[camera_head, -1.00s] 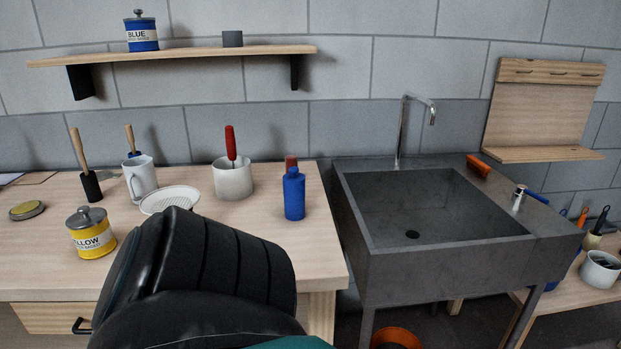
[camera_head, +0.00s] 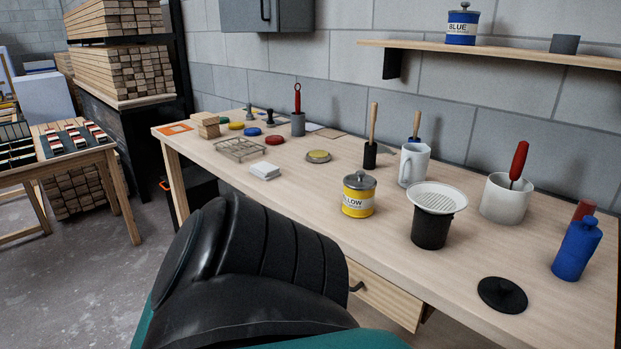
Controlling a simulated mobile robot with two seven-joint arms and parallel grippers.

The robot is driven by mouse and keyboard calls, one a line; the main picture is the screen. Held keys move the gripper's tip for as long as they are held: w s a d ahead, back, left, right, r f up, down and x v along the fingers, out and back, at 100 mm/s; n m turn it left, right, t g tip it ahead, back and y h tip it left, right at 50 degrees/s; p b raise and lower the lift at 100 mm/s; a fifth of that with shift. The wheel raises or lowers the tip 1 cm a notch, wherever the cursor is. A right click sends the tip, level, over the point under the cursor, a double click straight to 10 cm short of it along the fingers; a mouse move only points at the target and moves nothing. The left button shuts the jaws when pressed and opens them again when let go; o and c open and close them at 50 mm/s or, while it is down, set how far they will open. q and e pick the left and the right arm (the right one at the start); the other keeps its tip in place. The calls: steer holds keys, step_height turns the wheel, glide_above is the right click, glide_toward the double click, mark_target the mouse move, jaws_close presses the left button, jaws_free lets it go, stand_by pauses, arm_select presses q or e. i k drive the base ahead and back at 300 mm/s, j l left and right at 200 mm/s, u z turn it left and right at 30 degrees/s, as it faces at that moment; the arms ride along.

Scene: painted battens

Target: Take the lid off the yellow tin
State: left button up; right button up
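The yellow tin (camera_head: 358,202) stands upright near the front edge of the workbench, its label facing me. Its grey knobbed lid (camera_head: 360,181) sits on top of it. A black, ribbed part of my own arm fills the lower middle of the view, in front of the bench and to the left of the tin. Neither of my grippers shows in this view.
A black cup with a white strainer (camera_head: 437,198) stands close to the right of the tin. Behind are a white mug (camera_head: 413,165) and a black brush (camera_head: 371,152). A black lid (camera_head: 502,295) lies at the front right. Bench left of the tin holds white cloths (camera_head: 265,171).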

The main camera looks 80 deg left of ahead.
mark_target(358, 181)
steer(key=u, duration=3.15)
